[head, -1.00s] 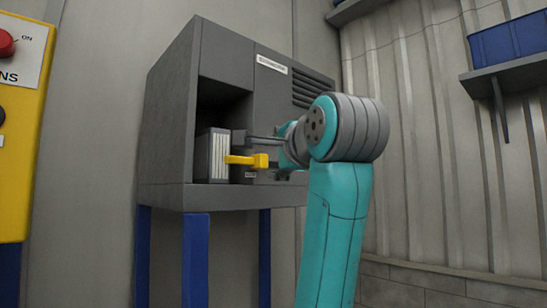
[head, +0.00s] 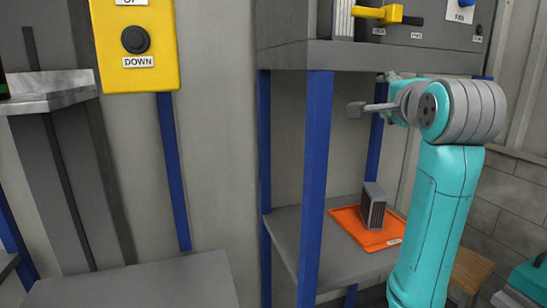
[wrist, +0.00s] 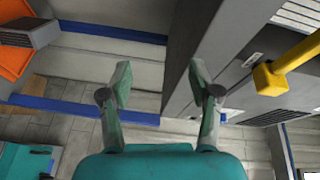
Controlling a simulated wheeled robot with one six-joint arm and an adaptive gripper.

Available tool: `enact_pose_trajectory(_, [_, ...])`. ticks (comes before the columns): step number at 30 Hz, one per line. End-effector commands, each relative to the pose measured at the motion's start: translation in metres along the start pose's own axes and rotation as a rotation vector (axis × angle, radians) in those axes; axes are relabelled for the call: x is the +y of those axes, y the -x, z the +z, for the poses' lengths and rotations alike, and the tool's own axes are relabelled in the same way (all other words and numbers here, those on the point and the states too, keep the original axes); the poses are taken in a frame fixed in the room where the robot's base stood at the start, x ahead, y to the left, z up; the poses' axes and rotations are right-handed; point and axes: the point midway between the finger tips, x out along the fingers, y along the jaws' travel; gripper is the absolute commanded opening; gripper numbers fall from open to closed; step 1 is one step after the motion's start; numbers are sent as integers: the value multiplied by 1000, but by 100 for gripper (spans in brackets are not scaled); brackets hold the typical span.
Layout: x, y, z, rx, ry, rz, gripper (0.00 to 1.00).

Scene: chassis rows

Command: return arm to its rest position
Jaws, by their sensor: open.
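My gripper (wrist: 160,95) is open and empty in the wrist view, its two fingers apart with nothing between them. In the head view my gripper (head: 360,109) sits below the grey chassis (head: 290,31), beside the blue legs of its stand. The far finger is hard to make out there. My teal arm (head: 436,215) is bent, its elbow raised to the right of the stand.
A yellow handle (head: 380,14) sticks out from the chassis front above my gripper. A grey finned module (head: 373,207) stands on an orange mat (head: 352,222) on the lower shelf (head: 285,225). A yellow panel with a DOWN button (head: 135,45) is at left.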

Motion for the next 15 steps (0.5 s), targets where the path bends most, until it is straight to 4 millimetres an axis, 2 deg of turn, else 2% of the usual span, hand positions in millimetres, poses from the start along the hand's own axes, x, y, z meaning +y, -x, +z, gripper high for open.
enact_pose_trajectory(1, [25, -7, 6, -4, 23, 12, 62])
enact_pose_trajectory(6, [94, -20, 24, -13, 107, 25, 62])
enact_pose_trajectory(15, [213, -18, 53, -30, 257, 45, 62])
